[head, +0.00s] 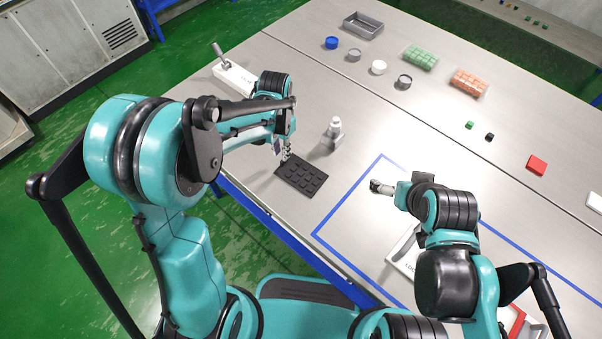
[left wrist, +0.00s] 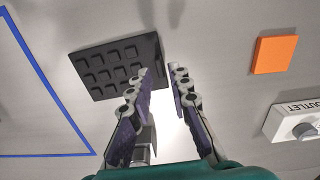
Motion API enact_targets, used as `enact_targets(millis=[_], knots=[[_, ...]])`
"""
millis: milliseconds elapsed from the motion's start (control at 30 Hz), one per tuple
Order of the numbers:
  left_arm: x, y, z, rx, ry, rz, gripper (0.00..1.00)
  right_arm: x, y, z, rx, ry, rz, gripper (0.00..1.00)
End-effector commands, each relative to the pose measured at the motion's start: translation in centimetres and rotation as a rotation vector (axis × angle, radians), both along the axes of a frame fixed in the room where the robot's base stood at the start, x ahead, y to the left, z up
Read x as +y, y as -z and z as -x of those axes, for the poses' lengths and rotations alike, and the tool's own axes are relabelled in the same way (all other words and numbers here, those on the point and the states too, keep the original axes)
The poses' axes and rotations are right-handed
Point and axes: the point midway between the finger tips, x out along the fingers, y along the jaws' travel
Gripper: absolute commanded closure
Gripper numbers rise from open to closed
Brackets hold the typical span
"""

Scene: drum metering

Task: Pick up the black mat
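The black mat (head: 302,177) lies flat on the table near its front edge. It is a dark rectangle with rows of raised squares, and it also shows in the left wrist view (left wrist: 112,66). My left gripper (head: 284,154) is just above the mat's far-left corner in the head view. In the left wrist view its two fingers (left wrist: 161,73) are apart, and one finger overlaps the mat's edge. I cannot tell whether it touches the mat. My right gripper (head: 379,187) is over the blue-outlined area, away from the mat; its fingers are too small to read.
A pale bottle-like object (head: 333,132) stands close behind the mat. A white box with a handle (head: 234,78) stands at the left; an orange square (left wrist: 274,54) shows in the left wrist view. Blue tape (head: 348,196) runs right of the mat. Small cups and trays stand farther back.

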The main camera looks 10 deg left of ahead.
Motion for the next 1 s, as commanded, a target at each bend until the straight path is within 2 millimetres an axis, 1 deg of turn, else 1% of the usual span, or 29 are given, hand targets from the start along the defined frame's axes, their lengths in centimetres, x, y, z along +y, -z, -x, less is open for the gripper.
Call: enact_targets(millis=[200, 300, 533, 567, 600, 1000], knots=[[-0.5, 3.5, -0.5, 0.0, 0.0, 0.0, 0.81, 0.0, 1.9, 0.0, 0.0, 0.0, 0.0, 0.04], [-0.5, 4.6, -0.5, 0.0, -0.001, 0.0, 0.81, 0.0, 2.3, 0.0, 0.0, 0.0, 0.0, 0.04], [-0.5, 4.6, -0.4, 0.0, -0.001, 0.0, 0.81, 0.0, 2.2, 0.0, 0.0, 0.0, 0.0, 0.04], [-0.5, 4.6, -0.4, 0.0, -0.001, 0.0, 0.89, 0.0, 2.2, 0.0, 0.0, 0.0, 0.0, 0.04], [-0.5, 4.6, -0.4, 0.0, -0.001, 0.0, 0.99, 0.0, 2.2, 0.0, 0.0, 0.0, 0.0, 0.04], [-0.5, 4.5, -0.5, -0.001, -0.001, 0.0, 1.0, 0.0, 2.1, 0.0, 0.0, 0.0, 0.0, 0.04]])
